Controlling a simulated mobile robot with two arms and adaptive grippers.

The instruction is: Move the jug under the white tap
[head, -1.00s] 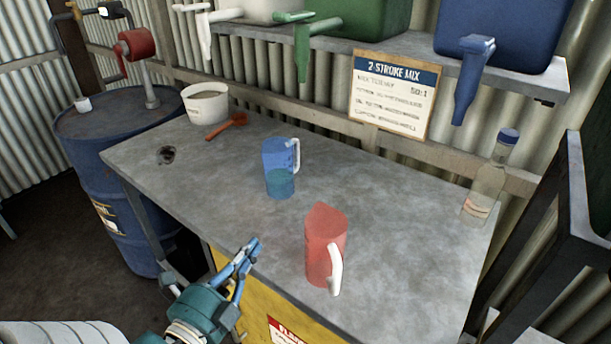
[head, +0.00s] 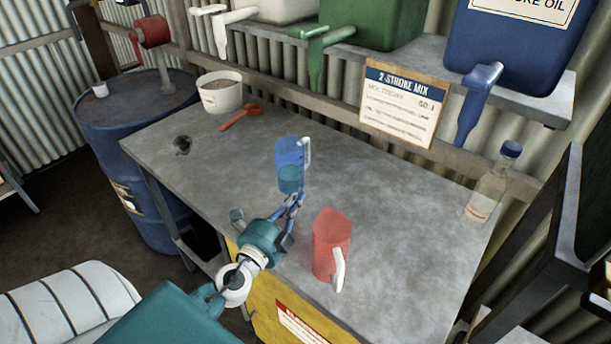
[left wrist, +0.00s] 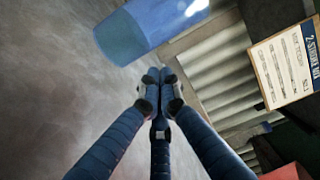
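A translucent blue jug (head: 289,165) with a darker lower part stands upright on the bench, its handle on the right. A translucent red jug (head: 330,243) with a white handle stands nearer the front edge. The white tap (head: 225,27) hangs from the shelf at the back left, above and behind the blue jug. My left gripper (head: 296,197) is at the near side of the blue jug, low down. In the left wrist view its fingertips (left wrist: 158,76) are together with nothing between them, and the blue jug (left wrist: 150,28) is just beyond them. My right gripper is not in view.
A green tap (head: 318,55) and a blue tap (head: 476,100) also hang from the shelf. A white tub (head: 221,97) and an orange scoop (head: 240,116) are at the back left. A bottle (head: 490,185) stands at the right.

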